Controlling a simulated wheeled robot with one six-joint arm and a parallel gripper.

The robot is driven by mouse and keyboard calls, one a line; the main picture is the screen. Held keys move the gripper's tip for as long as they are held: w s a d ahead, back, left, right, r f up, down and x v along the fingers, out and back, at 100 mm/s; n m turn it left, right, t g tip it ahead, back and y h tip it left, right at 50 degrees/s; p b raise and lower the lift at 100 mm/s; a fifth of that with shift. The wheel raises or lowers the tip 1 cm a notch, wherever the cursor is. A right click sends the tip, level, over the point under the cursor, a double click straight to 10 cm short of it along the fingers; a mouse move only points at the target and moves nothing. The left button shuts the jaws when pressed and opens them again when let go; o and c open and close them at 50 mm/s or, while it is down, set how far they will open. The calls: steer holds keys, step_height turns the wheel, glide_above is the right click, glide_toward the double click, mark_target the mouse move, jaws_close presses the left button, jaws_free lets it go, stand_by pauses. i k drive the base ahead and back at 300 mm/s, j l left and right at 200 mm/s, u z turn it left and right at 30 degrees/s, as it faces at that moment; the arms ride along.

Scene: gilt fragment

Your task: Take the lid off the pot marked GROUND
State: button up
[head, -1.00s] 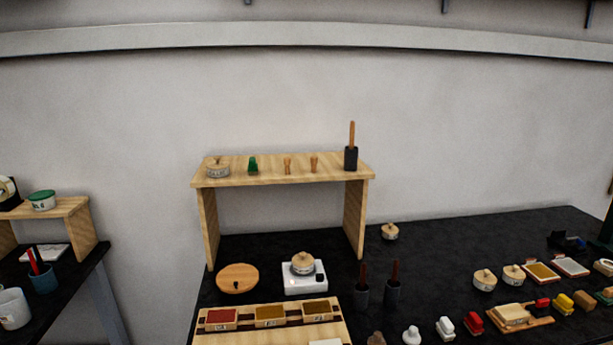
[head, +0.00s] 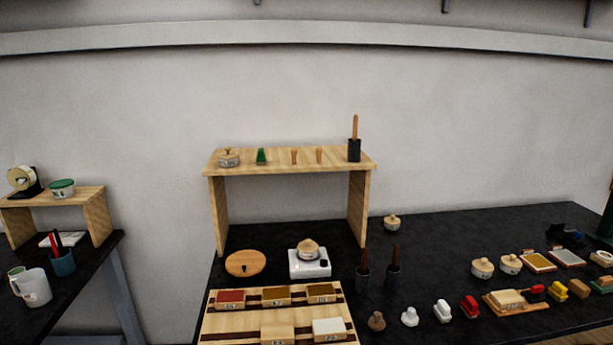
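Several small round pots with pale wooden knobbed lids are in the head view. One pot (head: 228,160) stands on the left end of the wooden shelf and has dark writing that I cannot read. One pot (head: 308,253) sits on a small white block-shaped device under the shelf. Another pot (head: 391,223) stands at the back, right of the shelf. Two more pots, a left one (head: 482,270) and a right one (head: 510,266), stand side by side on the right. All look lidded. I cannot tell which is marked GROUND. My gripper is out of view.
The wooden shelf (head: 290,167) stands on the black table (head: 430,240). In front are a wooden tray (head: 232,326) of coloured blocks, dark holders (head: 392,276) and several stamp-like pieces. A second table (head: 85,270) is at left, with a gap between.

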mark_target(308, 245)
steer(key=i+l+u, duration=0.3)
steer(key=i, duration=0.2)
steer(key=i+l+u, duration=0.3)
steer(key=i, duration=0.2)
